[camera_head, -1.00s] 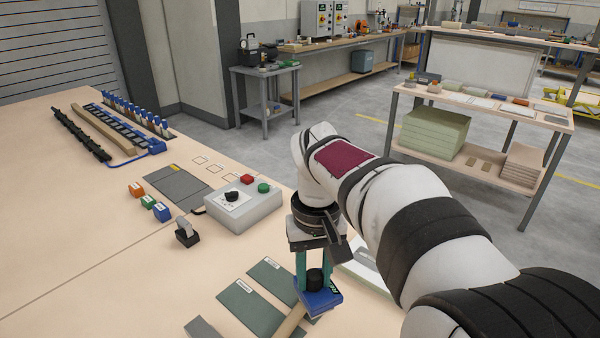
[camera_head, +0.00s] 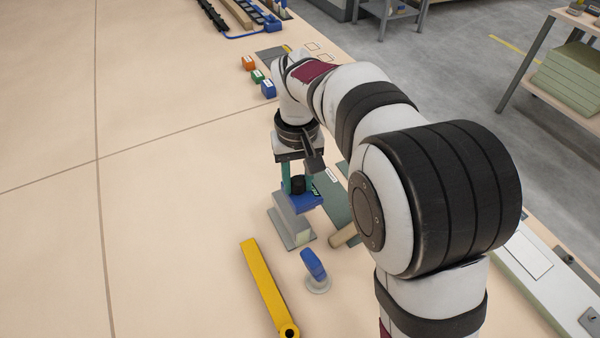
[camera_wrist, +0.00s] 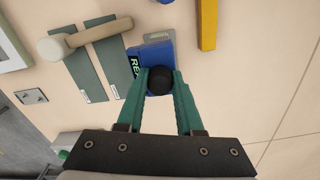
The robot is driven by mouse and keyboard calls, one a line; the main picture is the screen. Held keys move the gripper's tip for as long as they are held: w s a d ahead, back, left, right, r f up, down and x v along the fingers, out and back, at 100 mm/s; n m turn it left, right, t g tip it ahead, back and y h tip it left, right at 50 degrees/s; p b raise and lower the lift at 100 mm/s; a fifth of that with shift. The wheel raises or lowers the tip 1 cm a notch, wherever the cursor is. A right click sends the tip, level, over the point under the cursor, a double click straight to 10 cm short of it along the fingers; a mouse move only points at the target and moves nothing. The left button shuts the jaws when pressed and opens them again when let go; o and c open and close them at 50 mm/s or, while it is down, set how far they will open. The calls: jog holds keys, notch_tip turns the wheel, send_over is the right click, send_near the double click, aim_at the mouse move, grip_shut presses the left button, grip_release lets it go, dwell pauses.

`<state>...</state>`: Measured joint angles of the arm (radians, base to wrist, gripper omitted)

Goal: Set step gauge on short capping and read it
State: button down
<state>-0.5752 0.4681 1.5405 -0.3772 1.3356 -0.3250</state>
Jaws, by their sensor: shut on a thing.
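My gripper (camera_head: 297,187) points down with its green fingers shut on the black knob (camera_wrist: 160,80) of a blue step gauge (camera_head: 304,202). The gauge also shows in the wrist view (camera_wrist: 146,56), with part of a label reading "RE". In the head view, the gauge is at the top of a pale grey block (camera_head: 288,220), which stands on a flat grey plate (camera_head: 279,236). I take the block to be the short capping, but cannot be sure. I cannot tell whether the gauge touches it. The gauge's reading is not visible.
A yellow bar (camera_head: 262,283) and a blue-handled round tool (camera_head: 313,265) lie nearby. A wooden mallet (camera_wrist: 97,36) lies across grey-green strips (camera_wrist: 86,72) beside the gauge. Small coloured blocks (camera_head: 257,77) stand farther back. The table's left side is clear.

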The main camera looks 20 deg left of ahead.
jog(key=shift+f, duration=3.85)
jog(key=shift+f, duration=0.7)
jog(key=shift+c, duration=2.4)
grip_release()
jog(key=shift+r, duration=4)
